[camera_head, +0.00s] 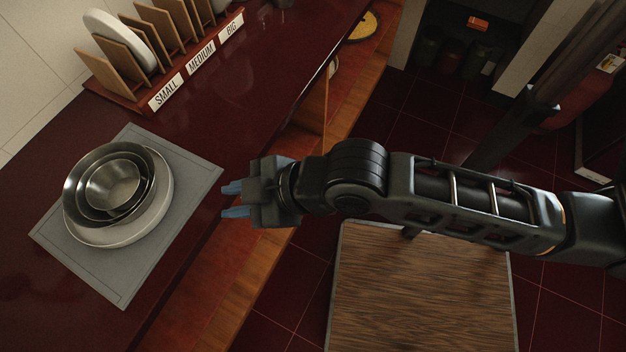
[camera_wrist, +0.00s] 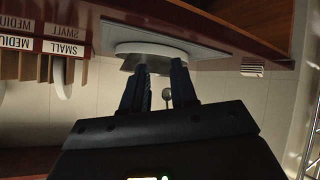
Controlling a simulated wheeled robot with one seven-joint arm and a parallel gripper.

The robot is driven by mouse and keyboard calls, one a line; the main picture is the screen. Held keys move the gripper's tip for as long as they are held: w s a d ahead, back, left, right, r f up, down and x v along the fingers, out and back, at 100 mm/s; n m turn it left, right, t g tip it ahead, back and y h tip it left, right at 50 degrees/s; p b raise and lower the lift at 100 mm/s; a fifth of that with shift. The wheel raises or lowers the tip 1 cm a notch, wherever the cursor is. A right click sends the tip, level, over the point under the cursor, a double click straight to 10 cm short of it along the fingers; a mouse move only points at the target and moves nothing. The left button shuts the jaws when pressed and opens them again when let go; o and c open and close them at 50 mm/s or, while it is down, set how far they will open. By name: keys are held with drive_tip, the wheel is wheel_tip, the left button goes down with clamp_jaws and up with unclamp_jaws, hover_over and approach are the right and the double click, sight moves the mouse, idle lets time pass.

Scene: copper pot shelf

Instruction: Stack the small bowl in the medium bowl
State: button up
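Three round metal bowls sit nested on a white plate (camera_head: 137,231) at the left of the head view. The small bowl (camera_head: 113,184) is innermost, inside the medium bowl (camera_head: 149,187), and both are inside the large bowl (camera_head: 72,187). My gripper (camera_head: 232,200) is open and empty, to the right of the bowls and apart from them, near the counter's front edge. In the wrist view my gripper (camera_wrist: 158,75) shows two spread fingers. The plate (camera_wrist: 150,47) shows beyond them there, and the bowls are mostly hidden.
A grey mat (camera_head: 118,285) lies under the plate on the dark red counter (camera_head: 240,100). A wooden rack labelled SMALL, MEDIUM and BIG (camera_head: 200,62) stands behind, with a white plate (camera_head: 125,38) in it. The counter between mat and rack is clear. A wooden-topped surface (camera_head: 420,290) is below my arm.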

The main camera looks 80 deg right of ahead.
drive_tip(key=s+r+m+t, duration=0.2)
drive_tip(key=s+r, duration=0.2)
drive_tip(key=s, duration=0.3)
drive_tip(key=s+r+m+t, duration=0.1)
drive_tip(key=s+r, duration=0.3)
drive_tip(key=s, duration=0.4)
drive_tip(key=shift+s+d+r+m+t, duration=0.15)
drive_tip(key=shift+r+m+t, duration=0.1)
drive_tip(key=shift+m+t, duration=0.25)
drive_tip(key=shift+f, duration=0.3)
